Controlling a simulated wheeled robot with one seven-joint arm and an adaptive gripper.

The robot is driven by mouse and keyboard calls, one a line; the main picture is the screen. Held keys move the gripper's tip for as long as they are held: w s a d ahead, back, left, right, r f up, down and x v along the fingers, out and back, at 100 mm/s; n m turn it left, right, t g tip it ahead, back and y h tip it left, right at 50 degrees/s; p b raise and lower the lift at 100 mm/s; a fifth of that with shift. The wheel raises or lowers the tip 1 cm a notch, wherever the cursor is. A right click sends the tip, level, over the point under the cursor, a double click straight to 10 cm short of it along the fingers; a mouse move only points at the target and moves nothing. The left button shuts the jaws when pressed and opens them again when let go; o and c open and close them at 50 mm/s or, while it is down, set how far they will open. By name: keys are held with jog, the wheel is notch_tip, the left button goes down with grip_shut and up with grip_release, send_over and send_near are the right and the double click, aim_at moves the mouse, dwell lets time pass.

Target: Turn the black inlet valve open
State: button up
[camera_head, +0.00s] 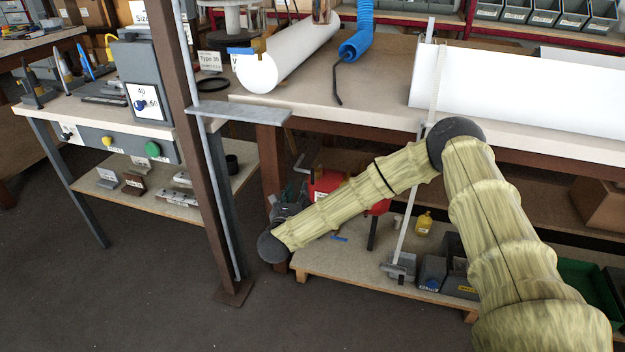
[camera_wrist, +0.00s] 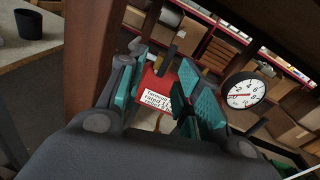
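My gripper (camera_wrist: 164,78) has teal-padded fingers standing apart in the wrist view, with no object visibly clamped between them. Beyond and between the fingers is a red surface with a white printed label (camera_wrist: 157,99). A small dark upright piece (camera_wrist: 167,60) stands above the red surface, between the fingertips; it may be the black inlet valve, but I cannot tell for sure. In the head view my gripper (camera_head: 288,212) is low under the bench, left of the red tank (camera_head: 325,185). My wrist and forearm hide part of the tank, and the valve cannot be made out there.
A round white gauge (camera_wrist: 245,90) is right of the fingers in the wrist view. A brown steel post (camera_head: 205,150) stands close left of my gripper. The bench top (camera_head: 385,85) is above it, and the lower shelf (camera_head: 345,275) below. Open floor lies in front.

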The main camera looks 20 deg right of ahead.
aim_at(312, 169)
jog(key=w+d+m, duration=0.1)
jog(key=w+d, duration=0.1)
jog(key=w, duration=0.1)
jog(key=w+d+h+b, duration=0.1)
jog(key=w+d, duration=0.2)
jog(key=w+d+r+m, duration=0.1)
jog(key=w+d, duration=0.2)
jog(key=w, duration=0.1)
jog(key=shift+m+b, duration=0.3)
jog(key=shift+b, duration=0.1)
grip_shut()
